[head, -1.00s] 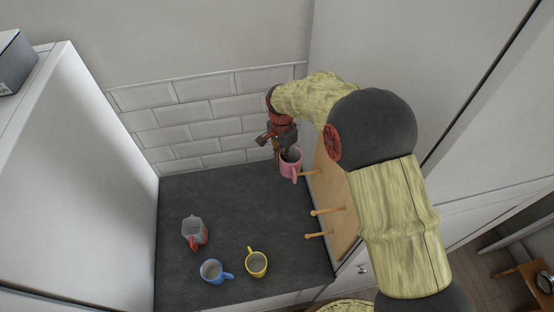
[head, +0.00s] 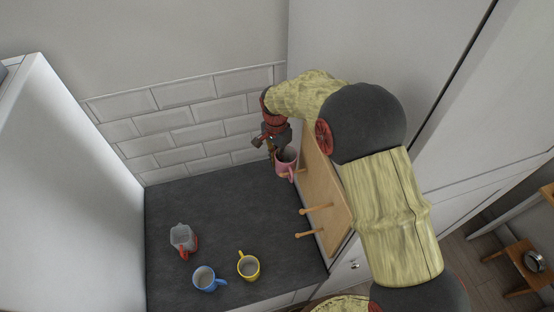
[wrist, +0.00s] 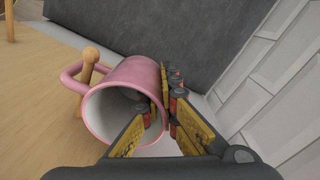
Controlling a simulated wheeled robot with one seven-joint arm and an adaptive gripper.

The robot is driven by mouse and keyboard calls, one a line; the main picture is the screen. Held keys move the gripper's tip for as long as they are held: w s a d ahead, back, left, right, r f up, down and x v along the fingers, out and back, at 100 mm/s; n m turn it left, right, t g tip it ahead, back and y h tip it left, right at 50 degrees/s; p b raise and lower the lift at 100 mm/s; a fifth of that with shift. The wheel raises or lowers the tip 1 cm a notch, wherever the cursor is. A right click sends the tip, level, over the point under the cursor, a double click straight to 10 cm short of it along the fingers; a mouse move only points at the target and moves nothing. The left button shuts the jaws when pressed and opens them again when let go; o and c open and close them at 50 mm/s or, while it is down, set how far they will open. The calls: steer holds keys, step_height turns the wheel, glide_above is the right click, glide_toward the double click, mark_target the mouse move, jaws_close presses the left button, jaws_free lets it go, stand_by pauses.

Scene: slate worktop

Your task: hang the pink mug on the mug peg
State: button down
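The pink mug (head: 285,165) is at the back right of the worktop in the head view, beside the pegboard. In the wrist view the mug (wrist: 135,88) lies with its open mouth toward the camera and its handle to the left. A wooden mug peg (wrist: 88,66) with a round knob appears to run through the handle loop; its base is partly hidden. My gripper (wrist: 162,122) is shut on the mug's wall, one finger inside the mouth and one outside. In the head view my gripper (head: 270,146) partly hides the mug.
The wooden pegboard (head: 330,195) on the right has two lower pegs, bare. A blue mug (head: 205,279), a yellow mug (head: 248,267) and a grey mug with a red handle (head: 182,238) stand at the front of the slate worktop (head: 225,205). A tiled wall (head: 185,125) closes the back.

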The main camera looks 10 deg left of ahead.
steer(key=c, duration=2.5)
jaws_free()
steer(key=shift+c, duration=0.2)
steer(key=o, duration=0.6)
steer(key=shift+r, duration=0.1)
steer(key=a+r, duration=0.1)
steer(key=r, duration=0.1)
steer(key=s+a+r+p, duration=0.1)
steer(key=r, duration=0.1)
steer(key=r+p, duration=0.1)
steer(key=r, duration=0.1)
steer(key=shift+s+a, duration=0.2)
steer(key=shift+a, duration=0.2)
steer(key=shift+f, duration=0.1)
